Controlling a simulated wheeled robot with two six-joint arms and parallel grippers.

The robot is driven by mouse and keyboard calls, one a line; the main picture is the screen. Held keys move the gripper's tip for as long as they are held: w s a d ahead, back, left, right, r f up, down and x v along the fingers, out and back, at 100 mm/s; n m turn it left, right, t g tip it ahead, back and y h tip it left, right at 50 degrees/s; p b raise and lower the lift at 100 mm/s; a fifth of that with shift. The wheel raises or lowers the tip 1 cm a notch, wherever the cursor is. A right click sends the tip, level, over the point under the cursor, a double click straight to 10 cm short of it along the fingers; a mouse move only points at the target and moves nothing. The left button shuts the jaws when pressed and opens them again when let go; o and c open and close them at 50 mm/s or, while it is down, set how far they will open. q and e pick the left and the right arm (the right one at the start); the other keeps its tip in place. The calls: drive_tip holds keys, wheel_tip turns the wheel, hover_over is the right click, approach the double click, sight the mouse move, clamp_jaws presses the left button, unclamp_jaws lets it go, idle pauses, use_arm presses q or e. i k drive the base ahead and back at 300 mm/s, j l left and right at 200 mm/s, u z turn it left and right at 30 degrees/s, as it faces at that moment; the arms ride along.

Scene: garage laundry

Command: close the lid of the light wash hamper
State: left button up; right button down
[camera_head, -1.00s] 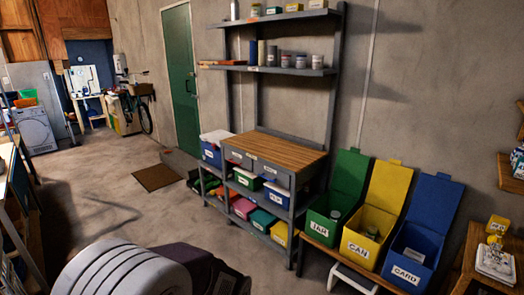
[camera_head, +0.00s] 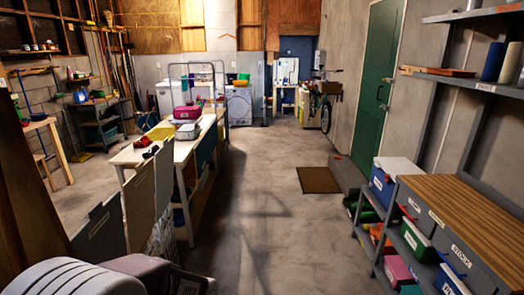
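I cannot pick out the light wash hamper for certain.
A long white-topped table (camera_head: 136,155) carries a pink box (camera_head: 187,113) and a grey box (camera_head: 188,131). A workbench (camera_head: 465,205) with bins stands at the right. The concrete aisle between is clear, with a brown mat (camera_head: 318,180) near the green door (camera_head: 378,85).

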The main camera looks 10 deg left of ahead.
sight(165, 157)
drive_tip(key=i+j+u, duration=0.1)
drive_tip(key=i+u, duration=0.2)
drive_tip(key=i, duration=0.4)
drive_tip(key=i+u, duration=0.3)
drive_tip(key=i, duration=0.4)
drive_tip(key=i+l+u, duration=0.35)
drive_tip(key=i, duration=0.3)
drive_tip(key=j, duration=0.1)
